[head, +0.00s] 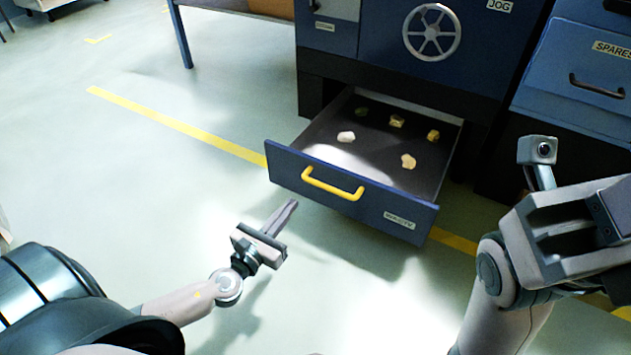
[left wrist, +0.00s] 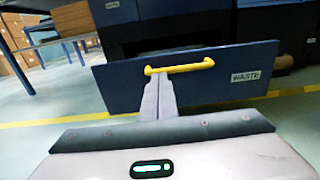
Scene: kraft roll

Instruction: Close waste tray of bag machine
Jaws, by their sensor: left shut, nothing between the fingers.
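The waste tray (head: 353,196) is a blue-fronted drawer with a yellow handle (head: 333,187) and a WASTE label. It is pulled well out of the bag machine (head: 400,50), low above the floor. Several small pale and yellowish scraps lie on its dark bottom. My left gripper (head: 292,204) is shut and empty, in front of the tray front and below left of the handle. In the left wrist view, the shut fingers (left wrist: 158,84) point at the tray front (left wrist: 200,90) and overlap the handle's left end (left wrist: 152,70); contact cannot be told. My right arm shows at the right, without a discernible gripper.
A blue SPARES cabinet (head: 570,75) stands right of the machine. A table leg (head: 181,38) is at the upper left. A yellow floor line (head: 180,125) runs under the tray. The floor left of the tray is clear.

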